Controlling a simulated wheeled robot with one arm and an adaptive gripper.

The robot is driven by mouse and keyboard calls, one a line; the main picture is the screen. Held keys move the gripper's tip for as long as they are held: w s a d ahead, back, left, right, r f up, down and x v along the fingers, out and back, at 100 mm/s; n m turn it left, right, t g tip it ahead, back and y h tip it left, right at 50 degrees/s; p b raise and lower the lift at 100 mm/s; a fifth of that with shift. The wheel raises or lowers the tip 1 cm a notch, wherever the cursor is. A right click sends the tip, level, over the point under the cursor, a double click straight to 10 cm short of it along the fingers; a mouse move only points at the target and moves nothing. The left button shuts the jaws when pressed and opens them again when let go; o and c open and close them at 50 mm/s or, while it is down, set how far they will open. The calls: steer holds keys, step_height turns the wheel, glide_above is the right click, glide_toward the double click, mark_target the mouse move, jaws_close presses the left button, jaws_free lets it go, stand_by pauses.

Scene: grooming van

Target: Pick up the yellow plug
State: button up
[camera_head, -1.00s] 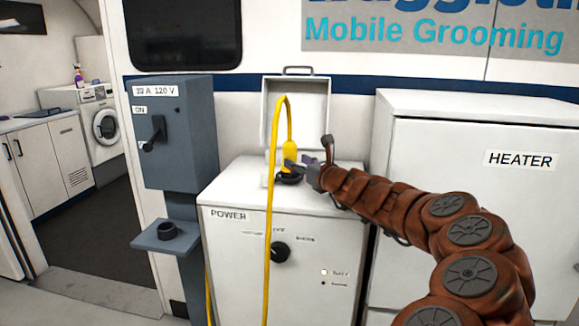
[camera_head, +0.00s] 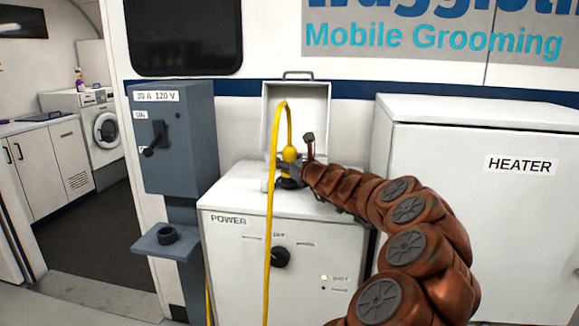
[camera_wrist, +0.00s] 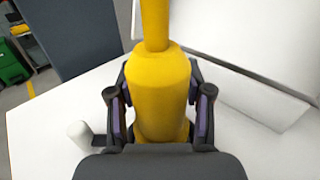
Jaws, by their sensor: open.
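The yellow plug (camera_head: 289,153) stands upright on top of the white POWER cabinet (camera_head: 228,258), seated at a black round fitting (camera_head: 289,183). Its yellow cord (camera_head: 271,215) arches up from it and hangs down the cabinet front. My gripper (camera_head: 290,167) is at the plug, coming in from the right. In the wrist view my gripper (camera_wrist: 159,105) is open, with one dark finger on each side of the plug body (camera_wrist: 160,85). Whether the finger pads touch the plug is hard to tell. The plug's lower end is hidden by my gripper.
An open lid (camera_head: 310,105) stands up behind the plug. A grey switch box (camera_head: 178,130) with a lever and a shelf with a round holder (camera_head: 167,236) are at left. The white HEATER cabinet (camera_head: 450,220) stands close on the right.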

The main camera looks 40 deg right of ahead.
steer(key=c, duration=0.8)
jaws_close()
steer(key=shift+f, duration=0.1)
